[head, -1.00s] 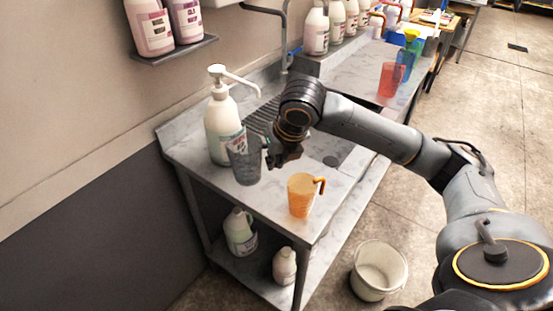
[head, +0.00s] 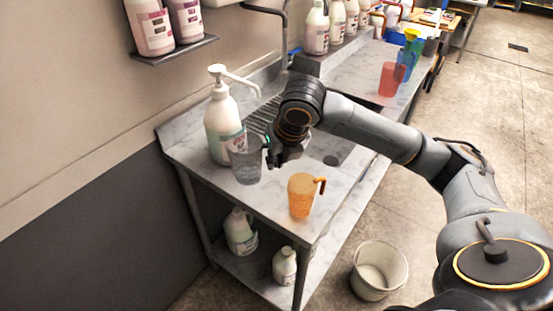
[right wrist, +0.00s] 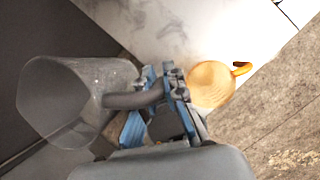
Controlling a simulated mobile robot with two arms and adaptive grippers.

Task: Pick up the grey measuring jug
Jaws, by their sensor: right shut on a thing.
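The grey measuring jug (head: 246,162) is see-through and stands upright on the grey marbled bench (head: 262,200), in front of the white pump bottle. In the right wrist view the jug (right wrist: 70,98) is at the left, its handle (right wrist: 135,98) reaching between my fingers. My right gripper (head: 272,158) is at the jug's right side; in the right wrist view the gripper (right wrist: 160,92) is shut on the handle. Whether the jug's base touches the bench is hard to tell. My left gripper is in neither view.
An orange jug (head: 301,195) stands close by, towards the bench's front edge; it also shows in the wrist view (right wrist: 210,84). The white pump bottle (head: 222,125) is just behind the grey jug. A red jug (head: 389,79) stands farther back. A white bucket (head: 379,270) is on the floor.

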